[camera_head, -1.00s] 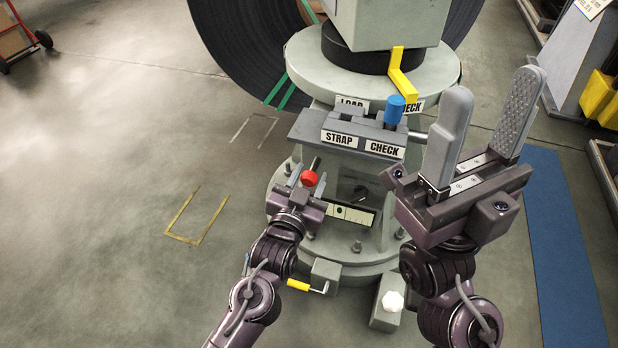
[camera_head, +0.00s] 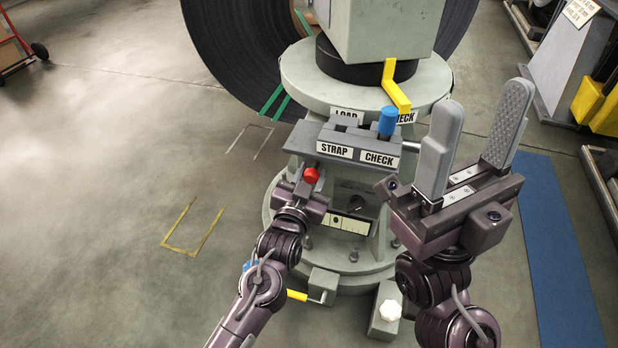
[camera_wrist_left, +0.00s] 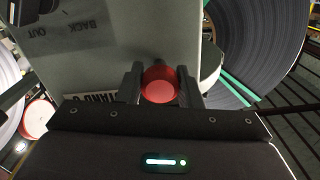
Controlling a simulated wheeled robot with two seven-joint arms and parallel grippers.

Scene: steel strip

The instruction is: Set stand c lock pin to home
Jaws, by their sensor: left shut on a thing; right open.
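The lock pin's red knob (camera_head: 311,175) is at the front of the grey stand (camera_head: 350,190), just below the STRAP label. My left gripper (camera_head: 309,188) is shut on the red knob. In the left wrist view the red knob (camera_wrist_left: 160,86) sits between the two dark fingers, against the stand's grey face. A label there, partly covered, reads "STAND" with a cut-off letter (camera_wrist_left: 90,98). My right gripper (camera_head: 477,125) is open and empty, in front of the stand's right side.
A blue-topped selector (camera_head: 387,121) stands on the block with STRAP and CHECK labels (camera_head: 378,159). A yellow pointer (camera_head: 396,88) hangs above it. A yellow-handled crank (camera_head: 297,295) and a white knob (camera_head: 390,309) are low in front.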

